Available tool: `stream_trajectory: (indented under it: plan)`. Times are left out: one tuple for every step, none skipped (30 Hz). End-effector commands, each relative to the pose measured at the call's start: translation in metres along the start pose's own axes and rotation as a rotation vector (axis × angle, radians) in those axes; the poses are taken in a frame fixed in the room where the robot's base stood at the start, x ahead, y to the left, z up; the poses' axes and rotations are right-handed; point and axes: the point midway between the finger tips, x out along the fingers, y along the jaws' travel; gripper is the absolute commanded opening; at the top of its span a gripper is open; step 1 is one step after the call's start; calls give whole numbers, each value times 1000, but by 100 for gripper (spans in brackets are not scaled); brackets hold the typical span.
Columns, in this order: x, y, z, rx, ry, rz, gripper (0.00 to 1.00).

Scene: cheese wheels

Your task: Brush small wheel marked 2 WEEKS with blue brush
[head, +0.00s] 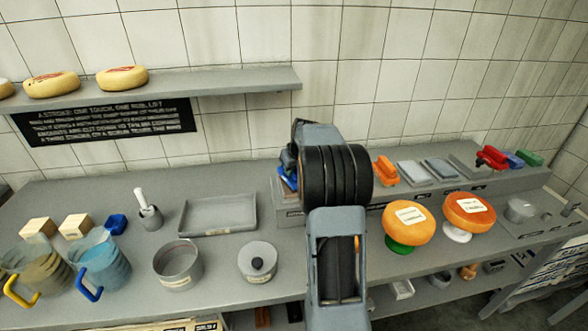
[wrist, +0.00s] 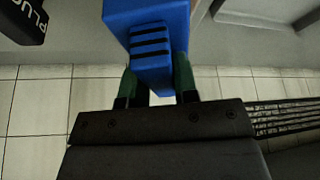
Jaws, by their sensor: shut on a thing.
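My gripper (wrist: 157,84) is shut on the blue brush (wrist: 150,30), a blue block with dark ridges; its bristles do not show. In the head view my arm hides most of the gripper, and a bit of blue (head: 288,180) shows at its left by the back ledge. Two orange cheese wheels stand on the counter to the right of my arm: one on a green stand (head: 404,219) and one on a white stand (head: 470,211). Both carry white labels that are too small to read. The brush is apart from both wheels.
The back ledge (head: 375,208) holds an orange brush (head: 386,170), grey trays, and red, blue and green items at right. Left of my arm are a lidded pot (head: 258,262), a round pan (head: 178,265), a tray (head: 218,215) and two jugs. Yellow cheeses sit on the wall shelf (head: 220,80).

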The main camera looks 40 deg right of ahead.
Motion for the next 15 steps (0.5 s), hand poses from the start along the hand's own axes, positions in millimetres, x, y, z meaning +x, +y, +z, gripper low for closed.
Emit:
stream_trajectory:
  plan:
    - [2, 0, 2, 1, -5, -2, 5]
    - [2, 0, 2, 1, -5, -2, 5]
    - [2, 0, 2, 1, -5, -2, 5]
    - [2, 0, 2, 1, -5, -2, 5]
    - [2, 0, 2, 1, -6, -2, 5]
    - [2, 0, 2, 1, -6, -2, 5]
    - [1, 0, 1, 1, -6, -2, 5]
    - [0, 0, 1, 1, -6, -3, 5]
    - [-1, 0, 0, 1, -6, -2, 5]
    - [-2, 0, 0, 1, -6, -2, 5]
    - [-4, 0, -1, 0, -5, -2, 5]
    - [-7, 0, -2, 0, -5, -2, 5]
    - [-9, 0, -3, 0, -4, -2, 5]
    - [-11, 0, -4, 0, -3, -1, 5]
    - [-14, 0, -6, 0, -3, -1, 5]
